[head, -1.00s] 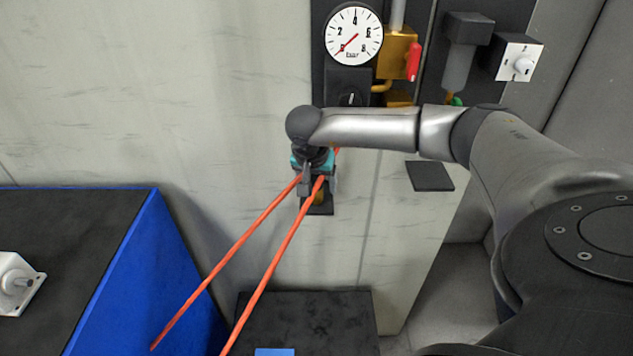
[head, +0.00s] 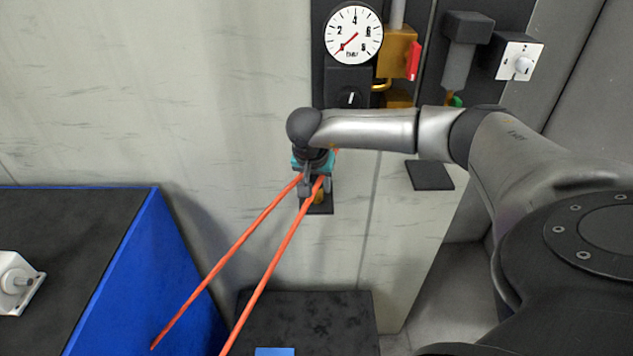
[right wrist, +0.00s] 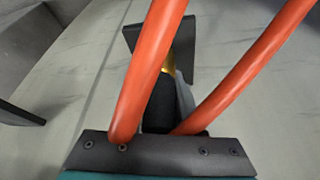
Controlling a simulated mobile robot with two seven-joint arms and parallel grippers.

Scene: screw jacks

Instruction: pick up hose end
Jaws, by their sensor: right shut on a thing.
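An orange hose (head: 268,268) shows as two strands that run from my right gripper down to the lower left. My right gripper (head: 317,188) is shut on the hose end, close to the wall panel. A brass piece (head: 320,198) shows at the fingers, in front of a small dark plate. In the right wrist view the orange hose (right wrist: 150,65) passes on both sides of the dark finger (right wrist: 160,108), with the brass piece (right wrist: 169,66) beyond it. The gripped part itself is mostly hidden. My left gripper is out of view.
A pressure gauge (head: 353,35), a brass valve with a red handle (head: 413,61) and a white knob plate (head: 519,58) are on the wall above. A blue-sided bench (head: 150,270) stands at left. A dark low surface (head: 330,315) lies below.

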